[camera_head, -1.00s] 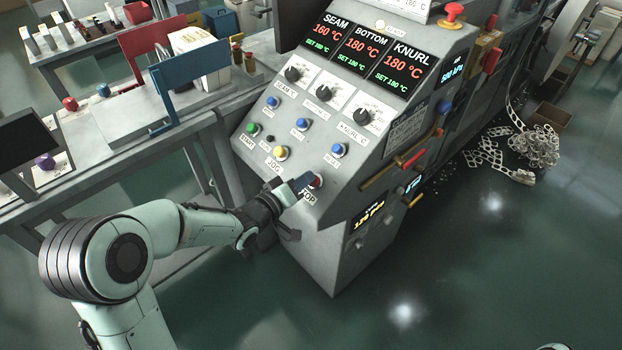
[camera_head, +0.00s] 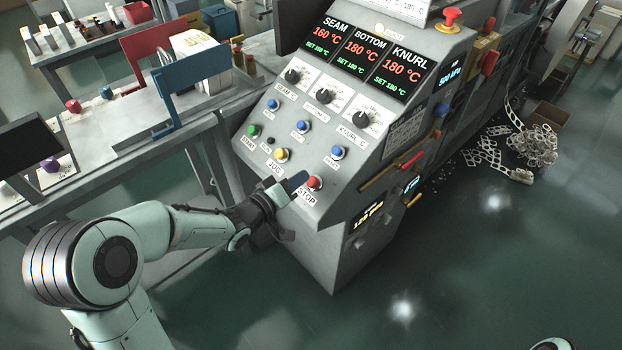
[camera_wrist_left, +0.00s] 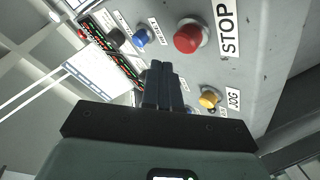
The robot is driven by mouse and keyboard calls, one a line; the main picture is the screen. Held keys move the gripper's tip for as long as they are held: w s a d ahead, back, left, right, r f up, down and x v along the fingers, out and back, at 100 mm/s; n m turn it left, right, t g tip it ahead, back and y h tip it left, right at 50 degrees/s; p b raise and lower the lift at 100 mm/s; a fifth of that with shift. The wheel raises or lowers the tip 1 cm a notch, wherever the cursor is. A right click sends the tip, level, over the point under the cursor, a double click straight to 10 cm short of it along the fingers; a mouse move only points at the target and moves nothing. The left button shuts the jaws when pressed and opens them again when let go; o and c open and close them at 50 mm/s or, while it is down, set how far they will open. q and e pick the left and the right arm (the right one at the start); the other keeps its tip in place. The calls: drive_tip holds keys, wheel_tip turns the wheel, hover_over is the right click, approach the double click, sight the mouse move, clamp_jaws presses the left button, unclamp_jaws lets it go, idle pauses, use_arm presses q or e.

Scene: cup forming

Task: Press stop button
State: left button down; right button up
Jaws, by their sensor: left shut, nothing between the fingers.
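The red stop button (camera_head: 314,182) sits at the lower right of the sloped grey control panel (camera_head: 325,160), above a STOP label. In the left wrist view the red button (camera_wrist_left: 188,38) stands clear of the fingers, up and to the right of them. My left gripper (camera_head: 299,181) is shut and empty, just left of the stop button in the head view. Its fingertips (camera_wrist_left: 160,68) show together in the wrist view, with a gap between them and the button. My right gripper is not in view.
The yellow JOG button (camera_head: 281,154) is close by, also seen in the wrist view (camera_wrist_left: 209,97). A green button (camera_head: 254,130) and several blue buttons share the panel. A red mushroom knob (camera_head: 450,16) stands on top.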

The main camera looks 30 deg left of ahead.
use_arm(q)
drive_tip(key=s+r+p, duration=0.2)
drive_tip(key=r, duration=0.1)
drive_tip(key=shift+a, duration=0.4)
idle(0.5)
